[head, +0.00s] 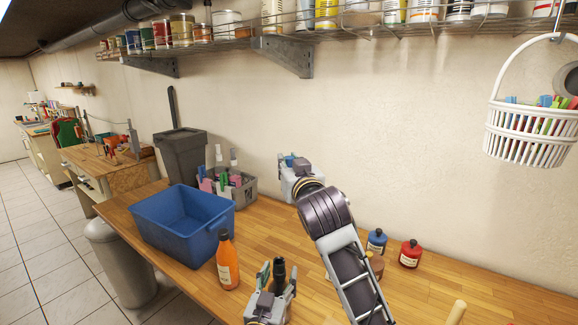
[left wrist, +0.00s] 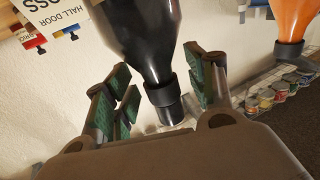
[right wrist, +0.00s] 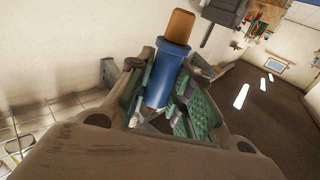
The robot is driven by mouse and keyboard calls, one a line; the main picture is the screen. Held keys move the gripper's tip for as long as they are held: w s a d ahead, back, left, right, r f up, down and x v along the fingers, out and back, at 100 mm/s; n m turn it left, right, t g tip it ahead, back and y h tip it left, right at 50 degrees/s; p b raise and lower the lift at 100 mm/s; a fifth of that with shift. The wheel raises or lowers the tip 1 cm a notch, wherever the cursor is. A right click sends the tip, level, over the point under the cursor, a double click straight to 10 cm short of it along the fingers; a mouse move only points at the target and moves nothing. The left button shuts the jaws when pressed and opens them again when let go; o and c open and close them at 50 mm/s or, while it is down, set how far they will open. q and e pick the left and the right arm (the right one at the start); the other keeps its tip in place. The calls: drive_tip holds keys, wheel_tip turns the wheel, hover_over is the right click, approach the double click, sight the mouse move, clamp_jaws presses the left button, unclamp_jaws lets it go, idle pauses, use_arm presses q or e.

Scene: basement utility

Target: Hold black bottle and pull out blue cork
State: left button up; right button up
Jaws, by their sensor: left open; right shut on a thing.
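The black bottle (head: 279,268) shows in the head view only as a dark neck at the bottom, between the fingers of my left gripper (head: 278,282). In the left wrist view the bottle (left wrist: 143,40) has a bare neck with no cork in it, and the open green-padded fingers stand on both sides of the neck. My right gripper (head: 297,178) is raised near the wall, away from the bottle. In the right wrist view it is shut on the blue cork (right wrist: 164,76), which has a brown end. I cannot make out the cork in the head view.
An orange bottle (head: 227,262) stands left of my left gripper, by a blue bin (head: 165,232). A blue bottle (head: 376,242) and a red bottle (head: 410,254) stand on the right. A grey caddy (head: 240,188) is at the back. A shelf (head: 290,48) runs overhead.

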use_arm(q)
drive_tip(key=v, duration=1.1)
drive_tip(key=shift+s, duration=0.2)
idle(0.6)
drive_tip(key=shift+a, duration=0.1)
idle(0.4)
